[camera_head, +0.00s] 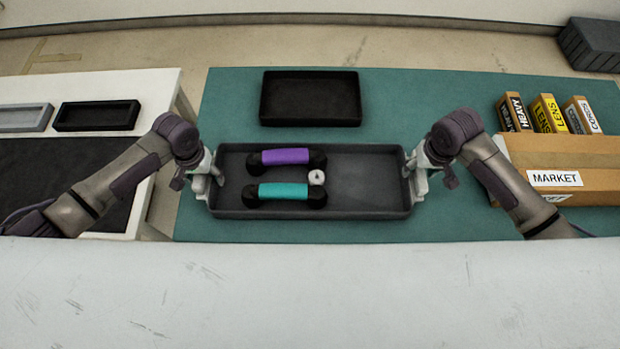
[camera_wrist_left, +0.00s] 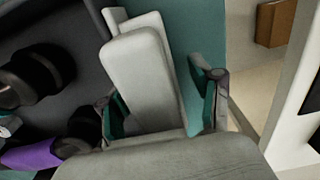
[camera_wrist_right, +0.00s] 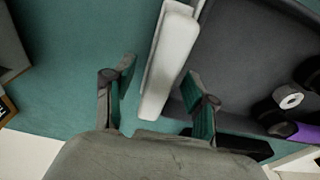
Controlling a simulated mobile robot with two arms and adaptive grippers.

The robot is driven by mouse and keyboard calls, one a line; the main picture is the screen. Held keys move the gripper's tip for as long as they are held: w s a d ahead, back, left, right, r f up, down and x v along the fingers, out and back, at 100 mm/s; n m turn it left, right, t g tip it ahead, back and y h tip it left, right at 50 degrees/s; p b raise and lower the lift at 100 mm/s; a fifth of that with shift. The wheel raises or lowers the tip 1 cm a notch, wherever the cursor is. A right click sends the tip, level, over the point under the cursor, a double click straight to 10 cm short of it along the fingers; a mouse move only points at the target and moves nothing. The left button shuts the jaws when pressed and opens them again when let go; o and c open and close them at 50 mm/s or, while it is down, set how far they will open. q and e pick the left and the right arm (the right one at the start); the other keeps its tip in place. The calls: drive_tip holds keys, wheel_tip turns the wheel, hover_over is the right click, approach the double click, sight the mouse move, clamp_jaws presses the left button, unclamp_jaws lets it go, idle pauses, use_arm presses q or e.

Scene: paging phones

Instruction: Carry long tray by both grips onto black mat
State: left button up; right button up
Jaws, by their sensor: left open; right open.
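The long tray (camera_head: 370,185) is dark grey and lies on the green table, with a white grip at each short end. Two phone handsets, one purple (camera_head: 285,156) and one teal (camera_head: 283,191), and a small white roll (camera_head: 316,177) lie in it. My left gripper (camera_head: 205,180) is at the left end; the left wrist view shows its open fingers on either side of the left white grip (camera_wrist_left: 145,75). My right gripper (camera_head: 420,172) is at the right end; the right wrist view shows its open fingers on either side of the right white grip (camera_wrist_right: 170,65). The black mat (camera_head: 60,180) lies on the white table at left.
A black tray (camera_head: 310,97) lies behind the long tray. A cardboard box (camera_head: 570,160) labelled MARKET and several small boxes (camera_head: 547,114) stand at right. Small grey (camera_head: 22,118) and black (camera_head: 97,116) trays lie behind the mat. A gap separates the two tables.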

use_arm(q)
drive_tip(key=c, duration=1)
use_arm(e)
drive_tip(key=c, duration=1.1)
use_arm(q)
drive_tip(key=shift+a, duration=0.1)
clamp_jaws()
use_arm(e)
drive_tip(key=shift+d, duration=0.1)
clamp_jaws()
use_arm(q)
drive_tip(key=shift+w+r, duration=0.1)
use_arm(e)
drive_tip(key=shift+w+r, duration=0.1)
drive_tip(key=shift+r, duration=0.05)
